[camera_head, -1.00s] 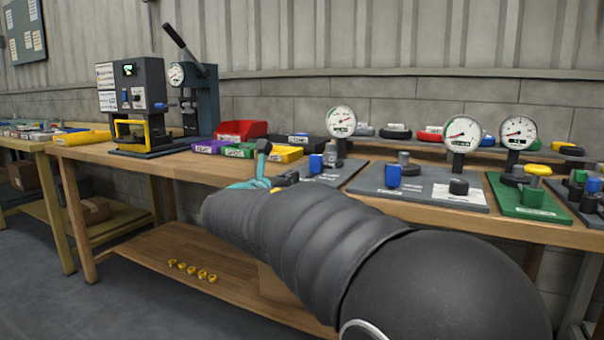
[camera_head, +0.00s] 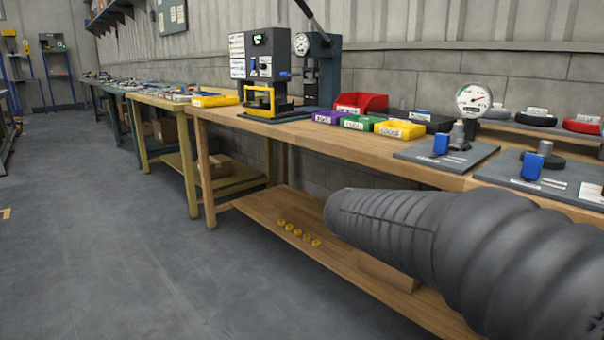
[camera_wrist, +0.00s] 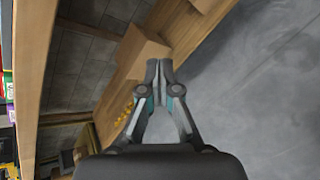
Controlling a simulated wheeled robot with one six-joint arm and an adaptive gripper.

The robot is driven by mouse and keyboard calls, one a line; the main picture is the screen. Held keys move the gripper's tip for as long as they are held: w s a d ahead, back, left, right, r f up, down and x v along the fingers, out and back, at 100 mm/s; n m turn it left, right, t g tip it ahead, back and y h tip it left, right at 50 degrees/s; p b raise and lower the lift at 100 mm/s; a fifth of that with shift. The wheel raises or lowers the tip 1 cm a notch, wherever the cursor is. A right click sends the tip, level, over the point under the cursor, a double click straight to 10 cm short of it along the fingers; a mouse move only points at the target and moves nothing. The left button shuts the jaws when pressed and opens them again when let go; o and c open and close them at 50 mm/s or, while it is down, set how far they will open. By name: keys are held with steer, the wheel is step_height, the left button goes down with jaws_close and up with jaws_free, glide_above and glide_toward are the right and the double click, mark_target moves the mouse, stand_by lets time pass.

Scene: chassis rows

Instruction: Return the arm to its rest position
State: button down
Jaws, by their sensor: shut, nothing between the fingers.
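My gripper (camera_wrist: 160,72) shows in the wrist view with its two dark fingers together and nothing between them. It hangs over the edge of the bench's lower shelf and the grey floor, apart from both as far as I can tell. A cardboard box (camera_wrist: 142,50) on the shelf lies just beyond the fingertips in that view. In the head view my sleeved arm reaches in from the lower right, in front of the bench, and hides the gripper.
The wooden workbench (camera_head: 380,137) holds a press with a yellow frame (camera_head: 258,100), coloured bins (camera_head: 400,129) and a gauge (camera_head: 474,99). Several yellow rings (camera_head: 298,233) lie on the lower shelf (camera_head: 262,208). The floor (camera_head: 110,260) at left is open.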

steer(key=s+a+f+m+g+y+p, duration=0.2)
steer(key=s+f+m+y, duration=0.1)
steer(key=s+m, duration=0.4)
steer(key=s+a+f+m+g+y+p, duration=0.1)
steer(key=s+a+f+m+y, duration=0.2)
steer(key=s, duration=0.7)
steer(key=s+a+r+m+t+y+p, duration=0.1)
steer(key=s+r+m+y+p, duration=0.2)
steer(key=s, duration=0.5)
steer(key=r+m+p, duration=0.1)
steer(key=m, duration=0.1)
steer(key=shift+s+a+r+m, duration=0.2)
steer(key=shift+s+r+m, duration=0.05)
steer(key=shift+r+m, duration=0.1)
stand_by(1.1)
